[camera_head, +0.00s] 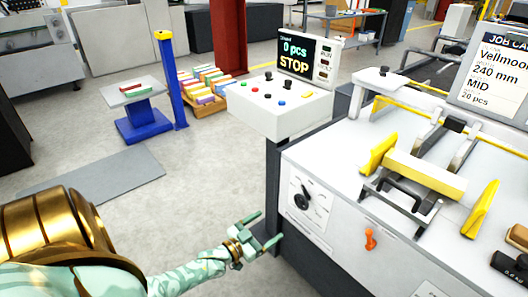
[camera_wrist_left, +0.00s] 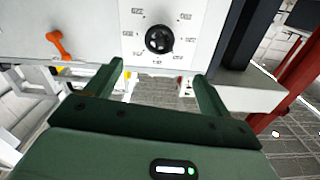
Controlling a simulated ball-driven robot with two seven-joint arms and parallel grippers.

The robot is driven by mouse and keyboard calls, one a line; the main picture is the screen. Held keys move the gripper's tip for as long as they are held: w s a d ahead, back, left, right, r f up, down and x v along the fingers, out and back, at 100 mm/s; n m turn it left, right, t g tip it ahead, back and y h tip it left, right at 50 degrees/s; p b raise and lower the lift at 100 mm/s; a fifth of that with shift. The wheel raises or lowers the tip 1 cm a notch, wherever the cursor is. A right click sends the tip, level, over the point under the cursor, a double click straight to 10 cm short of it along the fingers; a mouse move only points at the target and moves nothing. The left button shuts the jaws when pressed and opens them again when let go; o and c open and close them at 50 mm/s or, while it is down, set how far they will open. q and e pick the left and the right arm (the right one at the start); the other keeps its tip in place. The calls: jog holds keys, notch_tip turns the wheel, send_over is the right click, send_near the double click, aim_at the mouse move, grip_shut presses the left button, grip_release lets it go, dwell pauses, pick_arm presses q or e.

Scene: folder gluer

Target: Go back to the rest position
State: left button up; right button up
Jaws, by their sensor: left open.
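My left gripper (camera_head: 264,230) is open and empty in the head view, in front of the lower left part of the gluer's front panel. In the left wrist view, its two green fingers (camera_wrist_left: 157,90) are spread apart with nothing between them. A black rotary knob (camera_wrist_left: 159,40) on a white dial plate shows beyond the fingertips; the knob also shows in the head view (camera_head: 302,201), right of and above the gripper. The gripper appears apart from the knob. My right gripper is not in view.
The white folder gluer (camera_head: 330,235) fills the right side, with an orange lever (camera_head: 370,238) on its front. A control console (camera_head: 279,106) reads "0 pcs STOP". A blue stand (camera_head: 140,121) and a crate of coloured stacks (camera_head: 205,103) stand further back. Grey floor (camera_head: 200,165) lies open at left.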

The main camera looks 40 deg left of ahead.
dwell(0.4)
pick_arm(q)
jog(key=s+d+f+g+y, duration=0.1)
jog(key=s+f+g, duration=0.4)
jog(key=s+f, duration=0.4)
jog(key=s+d+f+g+y, duration=0.1)
jog(key=s+f+g, duration=0.4)
jog(key=f, duration=0.6)
jog(key=s+d+f+g, duration=0.2)
jog(key=s+d, duration=0.2)
jog(key=s, duration=0.7)
jog(key=s+d+f+m+g+p, duration=0.1)
jog(key=s+d+f+g, duration=0.2)
jog(key=s, duration=0.8)
jog(key=s+d+f+g, duration=0.2)
jog(key=s+d, duration=0.3)
jog(key=s, duration=0.6)
jog(key=shift+s+d+f+g+h, duration=0.3)
jog(key=shift+s+f+g+h, duration=0.1)
jog(key=shift+g, duration=0.1)
